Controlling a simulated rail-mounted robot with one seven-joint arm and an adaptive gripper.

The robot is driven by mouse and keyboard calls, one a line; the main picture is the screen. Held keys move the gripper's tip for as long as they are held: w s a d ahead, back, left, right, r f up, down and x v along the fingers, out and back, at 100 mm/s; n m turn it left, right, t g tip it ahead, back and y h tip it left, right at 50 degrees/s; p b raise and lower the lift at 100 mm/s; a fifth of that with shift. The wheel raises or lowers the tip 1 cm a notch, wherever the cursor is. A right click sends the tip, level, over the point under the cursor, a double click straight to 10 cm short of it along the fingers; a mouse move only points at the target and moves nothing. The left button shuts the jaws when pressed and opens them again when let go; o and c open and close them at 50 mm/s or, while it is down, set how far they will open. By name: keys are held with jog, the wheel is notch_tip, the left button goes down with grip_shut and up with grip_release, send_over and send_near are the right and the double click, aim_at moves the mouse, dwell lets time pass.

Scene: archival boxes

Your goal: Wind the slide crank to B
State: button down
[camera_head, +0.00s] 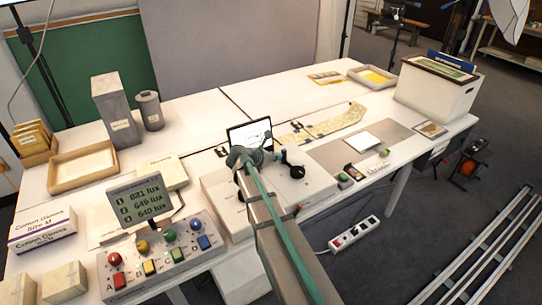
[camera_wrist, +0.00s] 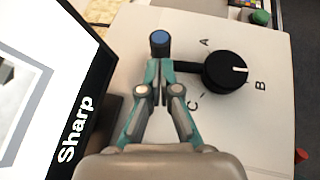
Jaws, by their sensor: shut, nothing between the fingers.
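The slide crank (camera_wrist: 228,72) has a round black hub on a white housing, with an arm reaching left to an upright handle (camera_wrist: 160,40) with a blue top. The hub's white mark points right, between the printed A (camera_wrist: 204,42) and B (camera_wrist: 260,86) and nearer B; C (camera_wrist: 193,106) is below left. My gripper (camera_wrist: 159,72) is shut and empty, its fingertips close against the near side of the handle; whether they touch I cannot tell. In the head view the crank (camera_head: 297,171) sits just right of my gripper, which my arm partly hides.
A screen reading "Sharp" (camera_wrist: 70,125) stands close to the left of my gripper. A control box with coloured buttons (camera_head: 160,252) and a lux display (camera_head: 140,199) are at the left. A green button (camera_head: 345,177) lies beyond the crank, to its right.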

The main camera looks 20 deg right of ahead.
jog(key=shift+w+d+f, duration=0.1)
jog(key=shift+d+f, duration=0.05)
jog(key=shift+d, duration=0.1)
jog(key=shift+w+d, duration=0.5)
jog(key=shift+d, duration=0.35)
jog(key=shift+a, duration=0.1)
